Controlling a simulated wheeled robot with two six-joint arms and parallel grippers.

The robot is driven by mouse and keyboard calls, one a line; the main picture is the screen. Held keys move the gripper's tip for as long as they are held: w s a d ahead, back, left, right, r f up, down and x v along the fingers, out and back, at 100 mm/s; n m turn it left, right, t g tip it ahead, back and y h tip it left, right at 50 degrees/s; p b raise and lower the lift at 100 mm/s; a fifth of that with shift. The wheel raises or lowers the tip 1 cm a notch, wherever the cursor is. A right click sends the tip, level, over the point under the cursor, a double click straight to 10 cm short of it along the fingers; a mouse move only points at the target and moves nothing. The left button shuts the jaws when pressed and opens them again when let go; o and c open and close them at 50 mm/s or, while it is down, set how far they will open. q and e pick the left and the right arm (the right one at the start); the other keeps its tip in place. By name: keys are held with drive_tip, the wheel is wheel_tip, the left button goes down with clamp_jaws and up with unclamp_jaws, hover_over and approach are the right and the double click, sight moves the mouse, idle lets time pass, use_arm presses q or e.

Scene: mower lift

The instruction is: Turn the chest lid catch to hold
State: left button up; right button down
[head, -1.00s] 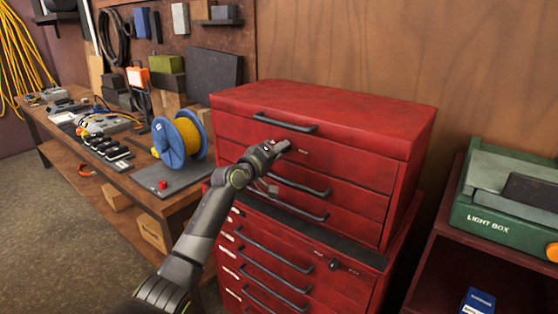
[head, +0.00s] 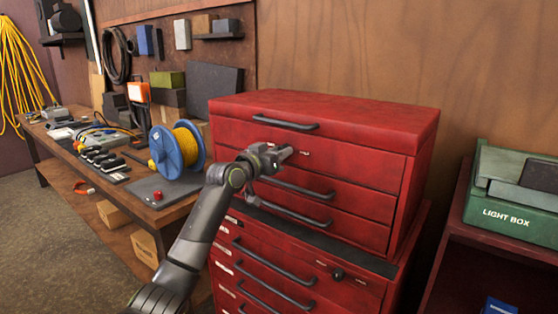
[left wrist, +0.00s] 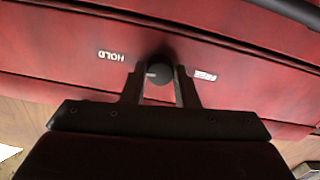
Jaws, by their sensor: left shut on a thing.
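The red tool chest (head: 330,120) has its lid closed. The catch is a dark round knob (left wrist: 159,70) on its red front. In the left wrist view the upside-down word HOLD (left wrist: 111,56) is left of the knob and FREE (left wrist: 205,75) is right. A small pale mark shows on the knob's left part, on the HOLD side. My left gripper (head: 286,153) is at the chest's upper front, below the lid handle (head: 286,122). Its fingers are shut on the knob, one on each side. In the head view the gripper hides the knob. My right gripper is not in view.
Drawer handles (head: 295,188) lie just below my gripper. A workbench with a blue cable reel (head: 168,152) stands to the left. A green light box (head: 505,212) sits on a shelf at right.

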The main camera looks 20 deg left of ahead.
use_arm(q)
drive_tip(key=shift+f+m+b, duration=0.15)
drive_tip(key=shift+m+b, duration=0.2)
drive_tip(key=shift+m, duration=0.55)
drive_tip(key=o, duration=1)
drive_tip(key=shift+s, duration=0.1)
drive_tip(key=b+v, duration=0.2)
drive_tip(key=v, duration=1.5)
